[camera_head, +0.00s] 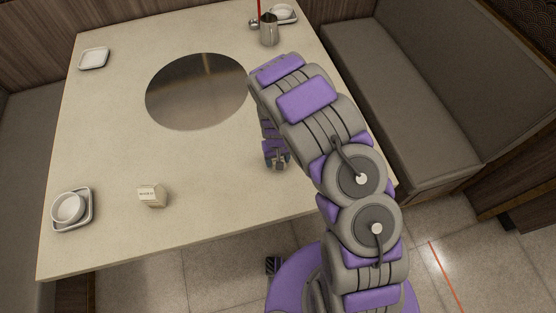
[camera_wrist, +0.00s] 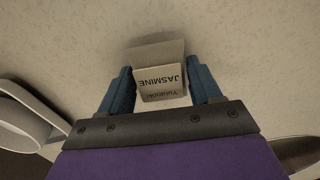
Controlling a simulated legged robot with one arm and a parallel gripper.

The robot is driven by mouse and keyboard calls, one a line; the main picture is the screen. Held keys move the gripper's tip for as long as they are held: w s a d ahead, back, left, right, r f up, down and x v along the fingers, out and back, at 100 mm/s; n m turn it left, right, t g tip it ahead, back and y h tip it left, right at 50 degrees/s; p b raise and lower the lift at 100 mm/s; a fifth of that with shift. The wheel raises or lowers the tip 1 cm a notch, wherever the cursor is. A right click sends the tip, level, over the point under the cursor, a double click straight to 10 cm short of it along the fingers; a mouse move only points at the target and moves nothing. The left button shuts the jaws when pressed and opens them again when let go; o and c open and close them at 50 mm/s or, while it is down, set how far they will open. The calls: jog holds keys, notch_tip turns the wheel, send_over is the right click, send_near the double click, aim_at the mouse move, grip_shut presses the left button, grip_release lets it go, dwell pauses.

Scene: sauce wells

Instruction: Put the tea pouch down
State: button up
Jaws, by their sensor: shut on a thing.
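In the wrist view, a pale box-shaped tea pouch (camera_wrist: 162,84) marked JASMINE, its lettering upside down, sits between the two blue fingers of my gripper (camera_wrist: 161,90). My gripper is shut on it. In the head view, my gripper (camera_head: 277,158) is low over the right part of the table (camera_head: 210,190). The held pouch is hard to make out there. I cannot tell whether its base touches the table. A similar pale pouch (camera_head: 152,196) with print stands on the near left of the table, apart from my gripper.
A white bowl (camera_head: 68,208) on a tray is at the near left. A white dish (camera_head: 94,59) is at the far left. A metal cup (camera_head: 269,30) stands at the back. A dark round plate (camera_head: 197,92) fills the middle. A bowl (camera_wrist: 22,126) shows beside my gripper.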

jog(key=shift+a+f, duration=0.45)
jog(key=shift+f, duration=0.15)
jog(key=shift+a+r, duration=0.1)
jog(key=shift+a, duration=0.3)
jog(key=o, duration=0.6)
jog(key=shift+d, duration=0.3)
jog(key=shift+c, duration=0.2)
jog(key=o, duration=0.5)
jog(key=shift+d, duration=0.45)
jog(key=shift+c, duration=0.2)
jog(key=shift+a, duration=0.1)
jog(key=shift+s+a, duration=0.1)
jog(key=shift+a, duration=0.1)
jog(key=shift+r, duration=0.35)
notch_tip(320, 180, up, 12)
jog(key=shift+f+p, duration=0.2)
jog(key=shift+p, duration=0.85)
